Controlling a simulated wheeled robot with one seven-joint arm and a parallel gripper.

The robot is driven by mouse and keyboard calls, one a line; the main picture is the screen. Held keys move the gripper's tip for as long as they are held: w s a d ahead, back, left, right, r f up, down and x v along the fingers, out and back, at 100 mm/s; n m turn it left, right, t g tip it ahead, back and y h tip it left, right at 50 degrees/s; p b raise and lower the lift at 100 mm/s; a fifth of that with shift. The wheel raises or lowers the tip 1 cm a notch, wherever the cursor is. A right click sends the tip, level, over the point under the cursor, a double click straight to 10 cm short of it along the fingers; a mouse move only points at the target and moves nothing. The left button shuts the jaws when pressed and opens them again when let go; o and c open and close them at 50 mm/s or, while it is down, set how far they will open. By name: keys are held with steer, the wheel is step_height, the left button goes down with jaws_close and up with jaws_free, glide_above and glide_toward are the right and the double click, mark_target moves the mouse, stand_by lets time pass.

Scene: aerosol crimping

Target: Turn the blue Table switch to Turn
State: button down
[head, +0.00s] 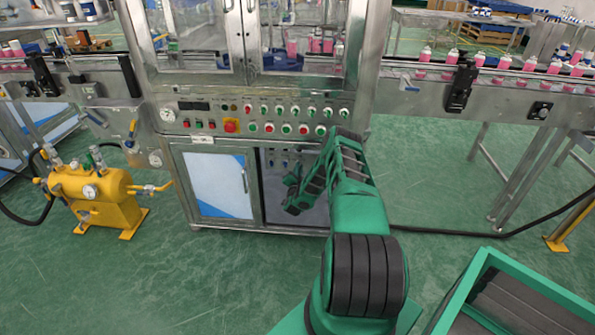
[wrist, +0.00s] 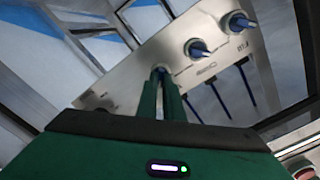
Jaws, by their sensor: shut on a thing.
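A metal panel (wrist: 130,68) with a row of blue switches fills much of the wrist view. My gripper (wrist: 161,84) is shut on one blue switch (wrist: 159,70), with only its tip showing between the fingers. Two more blue switches, a middle one (wrist: 198,48) and a far one (wrist: 240,21), stand free to the right. The panel labels are too small and tilted to read, so which switch is the Table one cannot be told. In the head view my gripper (head: 291,182) is at the machine's open lower right bay.
The machine's upper panel (head: 250,115) carries rows of green and red buttons above my arm. A white-and-blue cabinet door (head: 215,183) is left of the gripper. A yellow tank unit (head: 95,195) stands on the floor at left. A green-rimmed bin (head: 483,262) is at lower right.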

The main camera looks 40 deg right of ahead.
steer(key=shift+s+a+f, duration=0.1)
steer(key=shift+f, duration=0.1)
stand_by(0.3)
steer(key=c, duration=1.9)
jaws_free()
steer(key=shift+r, duration=0.1)
steer(key=v, duration=1)
steer(key=shift+s+a, duration=0.15)
steer(key=shift+a, duration=0.1)
